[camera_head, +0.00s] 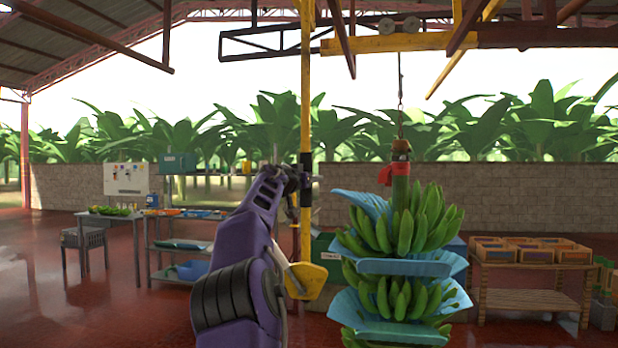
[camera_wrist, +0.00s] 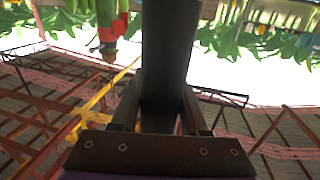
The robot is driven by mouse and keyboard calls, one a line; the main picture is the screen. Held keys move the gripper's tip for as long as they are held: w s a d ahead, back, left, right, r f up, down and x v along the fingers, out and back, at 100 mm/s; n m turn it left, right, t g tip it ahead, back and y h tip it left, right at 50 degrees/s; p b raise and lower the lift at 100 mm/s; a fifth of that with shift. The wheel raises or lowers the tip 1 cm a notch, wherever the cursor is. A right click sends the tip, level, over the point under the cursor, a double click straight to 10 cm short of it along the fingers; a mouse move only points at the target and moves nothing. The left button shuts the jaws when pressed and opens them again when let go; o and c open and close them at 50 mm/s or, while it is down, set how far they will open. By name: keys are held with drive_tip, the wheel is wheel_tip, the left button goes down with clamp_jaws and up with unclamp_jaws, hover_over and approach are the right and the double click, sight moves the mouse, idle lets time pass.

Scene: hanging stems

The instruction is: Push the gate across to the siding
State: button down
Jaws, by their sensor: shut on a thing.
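A yellow overhead rail (camera_head: 345,46) runs along the top right. Dark rails (camera_head: 262,45) lie to its left, with a small gap between them in the picture. I cannot tell for certain which piece is the gate. A yellow upright pole (camera_head: 306,90) with a dark lower section hangs in front of the gap. My gripper (camera_head: 297,182) is at that dark section. In the wrist view my gripper (camera_wrist: 162,122) is shut on a dark bar (camera_wrist: 168,55) between its fingers. The bar's far end is out of view.
A banana bunch (camera_head: 402,225) with blue sheets hangs on a chain from a trolley (camera_head: 400,25), right of the pole. A yellow block (camera_head: 307,281) sits low by my arm. A crate table (camera_head: 530,275) stands right; shelves (camera_head: 180,245) stand left. Open red floor lies left.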

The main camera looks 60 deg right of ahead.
drive_tip(key=shift+d+f, duration=0.1)
drive_tip(key=shift+f, duration=0.35)
drive_tip(key=shift+c, duration=2.4)
unclamp_jaws()
drive_tip(key=shift+w, duration=0.15)
drive_tip(key=shift+o, duration=0.3)
drive_tip(key=shift+r, duration=0.25)
drive_tip(key=s+a+b, duration=0.1)
drive_tip(key=a+b, duration=0.4)
drive_tip(key=a, duration=0.3)
drive_tip(key=s+a+b, duration=0.2)
drive_tip(key=a+b, duration=0.2)
drive_tip(key=a, duration=0.5)
drive_tip(key=shift+s+b, duration=0.25)
drive_tip(key=shift+b, duration=0.1)
